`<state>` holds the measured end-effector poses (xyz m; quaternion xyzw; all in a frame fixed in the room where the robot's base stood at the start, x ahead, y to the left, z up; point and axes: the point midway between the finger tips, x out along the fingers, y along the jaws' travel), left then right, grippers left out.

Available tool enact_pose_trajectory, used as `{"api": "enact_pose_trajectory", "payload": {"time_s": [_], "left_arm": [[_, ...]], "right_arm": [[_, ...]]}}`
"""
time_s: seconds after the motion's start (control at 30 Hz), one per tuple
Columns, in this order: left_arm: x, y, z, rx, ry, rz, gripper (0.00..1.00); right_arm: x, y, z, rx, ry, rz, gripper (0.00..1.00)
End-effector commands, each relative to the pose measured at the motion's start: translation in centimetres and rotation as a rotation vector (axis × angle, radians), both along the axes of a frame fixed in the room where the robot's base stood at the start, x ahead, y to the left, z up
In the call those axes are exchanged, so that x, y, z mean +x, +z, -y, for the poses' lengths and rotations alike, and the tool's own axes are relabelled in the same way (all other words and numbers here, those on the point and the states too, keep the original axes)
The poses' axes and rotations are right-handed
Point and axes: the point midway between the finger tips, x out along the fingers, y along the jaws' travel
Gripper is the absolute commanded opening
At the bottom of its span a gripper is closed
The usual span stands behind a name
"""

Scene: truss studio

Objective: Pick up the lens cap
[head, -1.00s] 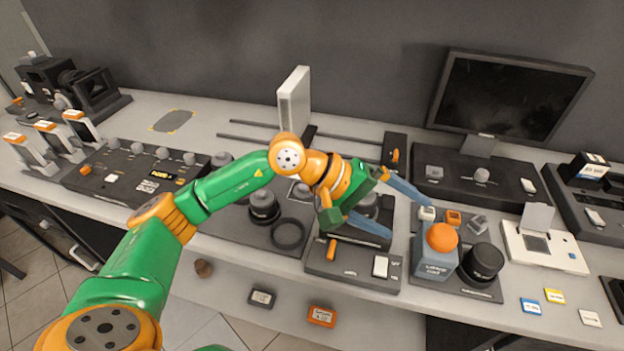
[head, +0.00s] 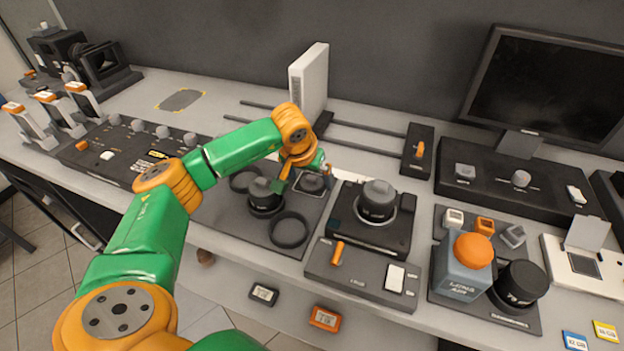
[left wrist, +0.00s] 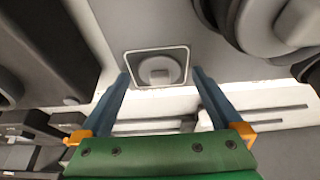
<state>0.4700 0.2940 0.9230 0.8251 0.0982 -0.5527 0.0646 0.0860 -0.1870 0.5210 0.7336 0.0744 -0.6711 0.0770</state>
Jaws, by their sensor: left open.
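The lens cap appears to be the grey disc with a raised knob (head: 312,183), lying in a square-rimmed spot on the dark mat (head: 229,217). In the left wrist view the cap (left wrist: 158,71) sits inside a pale rounded-square rim, between my two blue fingers. My left gripper (left wrist: 160,76) is open and empty above it. In the head view my left gripper (head: 300,182) is partly hidden by its own wrist, so its gap to the cap is hard to judge. My right gripper is not in view.
A black lens (head: 264,197) and a black ring (head: 289,230) lie close by on the mat. A dark device with a round lens (head: 377,201) stands just right. A white upright box (head: 309,78) and dark rails stand behind.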

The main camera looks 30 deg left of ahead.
Motion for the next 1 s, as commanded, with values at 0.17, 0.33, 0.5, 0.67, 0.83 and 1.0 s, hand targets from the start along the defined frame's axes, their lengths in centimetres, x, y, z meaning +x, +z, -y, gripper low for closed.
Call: {"api": "enact_pose_trajectory", "payload": {"time_s": [0.17,0.33,0.5,0.67,0.83,1.0], "left_arm": [[0.0,0.0,0.0,-0.001,0.0,0.0,0.7],[0.0,0.0,0.0,-0.001,0.001,0.0,0.24],[0.0,0.0,0.0,-0.001,0.001,0.0,0.15],[0.0,0.2,0.0,-0.002,0.0,0.002,0.15],[0.2,2.5,0.0,-0.002,0.001,0.008,0.15],[-2.6,6.9,1.9,0.001,-0.005,0.01,0.15]], "right_arm": [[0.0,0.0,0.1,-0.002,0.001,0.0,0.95],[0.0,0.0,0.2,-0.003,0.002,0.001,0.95],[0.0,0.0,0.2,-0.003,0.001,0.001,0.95],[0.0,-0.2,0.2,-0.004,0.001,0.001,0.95],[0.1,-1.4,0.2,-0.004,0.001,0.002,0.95],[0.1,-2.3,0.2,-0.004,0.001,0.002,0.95]]}}
